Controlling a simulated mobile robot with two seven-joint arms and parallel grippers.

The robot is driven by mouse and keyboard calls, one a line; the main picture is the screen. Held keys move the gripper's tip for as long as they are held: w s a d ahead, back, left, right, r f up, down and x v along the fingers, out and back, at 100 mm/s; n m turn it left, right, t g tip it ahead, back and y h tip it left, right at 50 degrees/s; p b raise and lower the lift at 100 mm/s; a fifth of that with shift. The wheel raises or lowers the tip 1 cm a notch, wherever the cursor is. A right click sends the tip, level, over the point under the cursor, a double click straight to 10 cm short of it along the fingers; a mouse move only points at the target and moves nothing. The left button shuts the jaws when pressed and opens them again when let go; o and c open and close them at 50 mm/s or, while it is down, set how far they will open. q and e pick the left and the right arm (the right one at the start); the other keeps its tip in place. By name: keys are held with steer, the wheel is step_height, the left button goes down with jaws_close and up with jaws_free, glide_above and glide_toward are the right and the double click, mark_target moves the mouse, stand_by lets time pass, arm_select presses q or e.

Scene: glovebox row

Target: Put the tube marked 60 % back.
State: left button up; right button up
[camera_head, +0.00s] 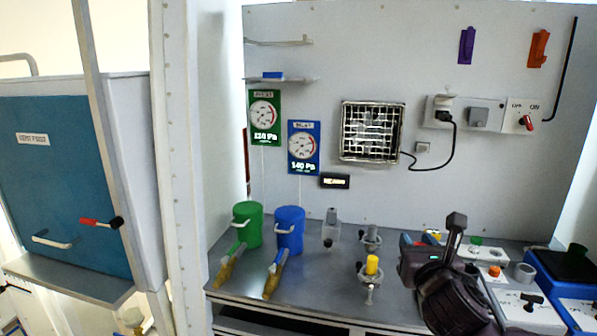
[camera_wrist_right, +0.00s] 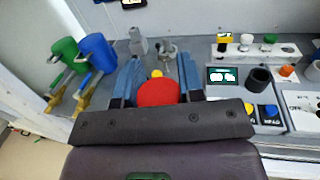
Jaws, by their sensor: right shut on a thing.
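My right gripper (camera_head: 455,290) is a dark shape at the bottom right of the head view, over the bench. In the right wrist view its two blue-grey fingers (camera_wrist_right: 158,82) are shut on a red round thing (camera_wrist_right: 158,94). Whatever lies below its red top is hidden, and I see no 60 % mark. A white rack (camera_wrist_right: 240,52) with yellow, white and green tops stands right of the fingers. Part of it is behind my arm in the head view. A yellow-topped thing (camera_head: 372,264) stands in a grey holder left of the gripper. My left gripper is not in view.
Green (camera_head: 246,226) and blue (camera_head: 289,232) canisters stand at the left of the bench. Grey fixtures (camera_head: 331,226) stand between them and my gripper. A device with a green display (camera_wrist_right: 222,76) and a dark cup (camera_wrist_right: 259,78) are at the right. Bare bench shows at front centre (camera_head: 318,283).

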steer(key=s+a+f+y, duration=0.1)
steer(key=s+a+f, duration=0.1)
steer(key=s+f, duration=0.9)
step_height(320, 180, down, 2)
steer(key=shift+s+f+n, duration=0.15)
steer(key=shift+n, duration=0.15)
steer(key=shift+d, duration=0.1)
